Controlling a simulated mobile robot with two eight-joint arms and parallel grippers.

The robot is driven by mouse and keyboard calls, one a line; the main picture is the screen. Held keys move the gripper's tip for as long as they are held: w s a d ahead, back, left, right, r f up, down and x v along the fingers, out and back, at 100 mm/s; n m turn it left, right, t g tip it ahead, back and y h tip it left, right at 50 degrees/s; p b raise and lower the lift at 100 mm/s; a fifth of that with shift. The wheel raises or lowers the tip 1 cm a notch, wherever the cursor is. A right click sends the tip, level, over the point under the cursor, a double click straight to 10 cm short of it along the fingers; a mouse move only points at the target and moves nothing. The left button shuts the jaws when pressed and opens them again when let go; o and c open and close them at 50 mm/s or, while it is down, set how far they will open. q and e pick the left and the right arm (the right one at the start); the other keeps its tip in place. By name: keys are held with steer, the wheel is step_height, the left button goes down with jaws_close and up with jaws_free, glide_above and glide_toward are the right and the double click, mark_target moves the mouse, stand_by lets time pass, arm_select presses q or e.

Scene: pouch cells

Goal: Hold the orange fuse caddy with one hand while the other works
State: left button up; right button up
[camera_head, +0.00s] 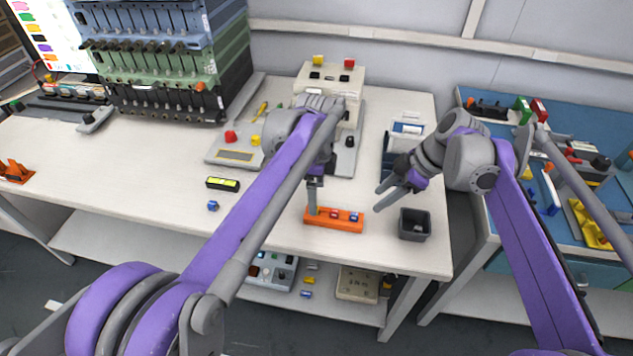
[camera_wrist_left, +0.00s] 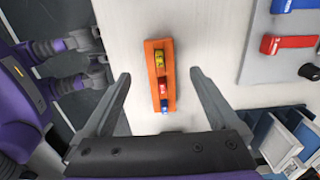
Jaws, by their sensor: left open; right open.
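The orange fuse caddy (camera_head: 345,226) lies on the white table near its front edge. In the left wrist view the caddy (camera_wrist_left: 157,100) holds a yellow, a red and a blue fuse in a row. In the head view the yellow one is hidden by my left gripper (camera_head: 313,208). That gripper points down over the caddy's left end. Its fingers (camera_wrist_left: 160,74) are spread on either side of the caddy, with gaps to both sides. My right gripper (camera_head: 383,197) is open and empty, in the air to the right of the caddy.
A dark open bin (camera_head: 414,237) stands right of the caddy at the table edge. A small blue piece (camera_head: 213,206) and a yellow-black device (camera_head: 222,184) lie to the left. A panel with a red knob (camera_head: 231,137) is behind. The table's front left is clear.

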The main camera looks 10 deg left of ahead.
mark_target(334, 219)
arm_select(q)
step_height(334, 219, down, 7)
stand_by(0.3)
steer(key=c, duration=1.5)
